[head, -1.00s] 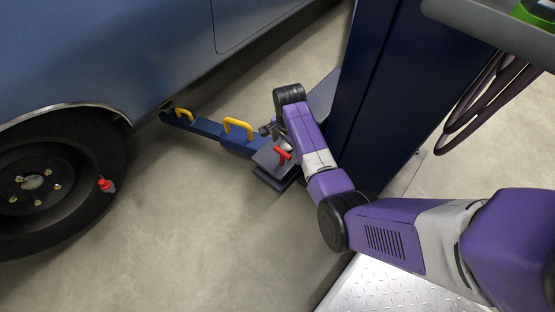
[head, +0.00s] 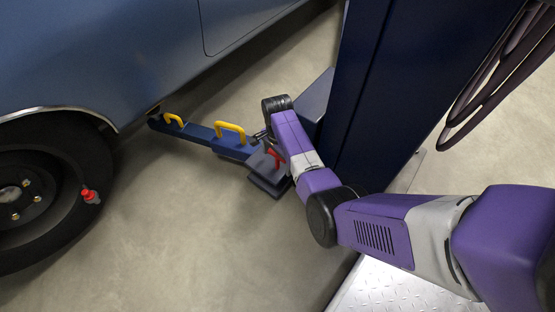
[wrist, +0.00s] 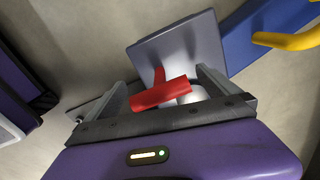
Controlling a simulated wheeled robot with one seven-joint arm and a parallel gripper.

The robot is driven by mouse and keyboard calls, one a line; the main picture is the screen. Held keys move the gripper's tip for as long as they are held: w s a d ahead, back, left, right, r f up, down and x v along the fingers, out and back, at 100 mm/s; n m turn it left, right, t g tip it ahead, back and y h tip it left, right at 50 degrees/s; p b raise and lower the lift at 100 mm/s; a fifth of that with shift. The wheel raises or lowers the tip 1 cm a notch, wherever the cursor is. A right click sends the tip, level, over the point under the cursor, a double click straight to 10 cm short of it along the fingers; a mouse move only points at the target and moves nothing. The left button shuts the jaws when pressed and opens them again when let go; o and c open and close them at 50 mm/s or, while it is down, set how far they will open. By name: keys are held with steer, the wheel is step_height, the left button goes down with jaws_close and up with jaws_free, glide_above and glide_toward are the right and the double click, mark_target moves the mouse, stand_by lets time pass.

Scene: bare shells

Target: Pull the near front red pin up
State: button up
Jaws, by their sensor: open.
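The red pin (head: 273,157) has a T-shaped handle and stands on a dark grey plate (head: 268,183) at the column end of a blue lift arm (head: 198,131). In the wrist view the red pin (wrist: 160,93) appears between the two fingers of my gripper (wrist: 162,82), its crossbar running roughly from one finger toward the other. My gripper is open, and the fingers do not visibly clamp the handle. I cannot tell how deep the handle sits between them. In the head view my forearm hides part of the gripper and plate. The pin's lower end is hidden.
Yellow handles (head: 230,130) stand on the blue arm beyond the plate. A blue car (head: 110,60) with a black wheel (head: 60,190) is at left. The floor between is clear.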

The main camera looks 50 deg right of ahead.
steer(key=c, duration=1.9)
step_height(320, 180, up, 4)
steer(key=p, duration=0.4)
steer(key=shift+c, duration=0.3)
steer(key=o, duration=2)
steer(key=shift+c, duration=0.2)
step_height(320, 180, up, 8)
steer(key=p, duration=0.4)
steer(key=shift+p, duration=0.35)
